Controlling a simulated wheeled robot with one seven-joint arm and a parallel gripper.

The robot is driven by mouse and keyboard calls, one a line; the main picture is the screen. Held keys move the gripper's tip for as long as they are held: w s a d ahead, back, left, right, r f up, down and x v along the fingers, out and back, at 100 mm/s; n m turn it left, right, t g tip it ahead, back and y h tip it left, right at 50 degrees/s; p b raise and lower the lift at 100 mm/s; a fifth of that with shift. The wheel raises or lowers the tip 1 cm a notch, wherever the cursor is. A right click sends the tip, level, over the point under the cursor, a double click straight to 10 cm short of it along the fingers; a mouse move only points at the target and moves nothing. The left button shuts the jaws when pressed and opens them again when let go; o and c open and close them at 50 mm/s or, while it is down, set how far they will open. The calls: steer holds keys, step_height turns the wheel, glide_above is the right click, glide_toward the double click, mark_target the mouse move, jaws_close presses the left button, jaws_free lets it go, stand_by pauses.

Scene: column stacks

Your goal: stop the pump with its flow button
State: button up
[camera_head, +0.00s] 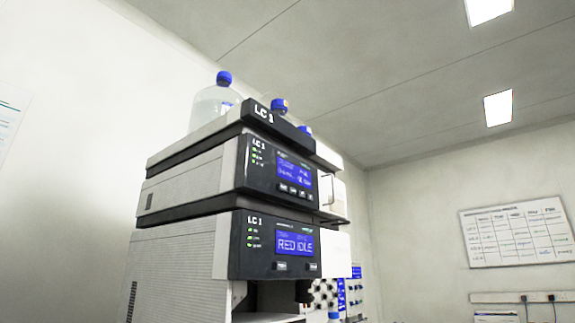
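A stacked instrument labelled LC 1 stands in the middle of the head view. Its upper module (277,171) has a black front with a blue screen (280,168) whose small text I cannot read. A row of small buttons (294,190) sits under that screen; I cannot tell which is the flow button. The lower module (275,247) has a blue screen (294,243) that seems to read "RED IDLE", with two buttons below it. Small green lights (250,236) show at the left of both fronts. My gripper is not in view.
A large clear bottle with a blue cap (224,78) and smaller blue-capped bottles (279,106) stand on top of the stack. More equipment (326,293) is partly visible at lower right. A whiteboard (517,231) and a socket strip (523,297) are on the right wall.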

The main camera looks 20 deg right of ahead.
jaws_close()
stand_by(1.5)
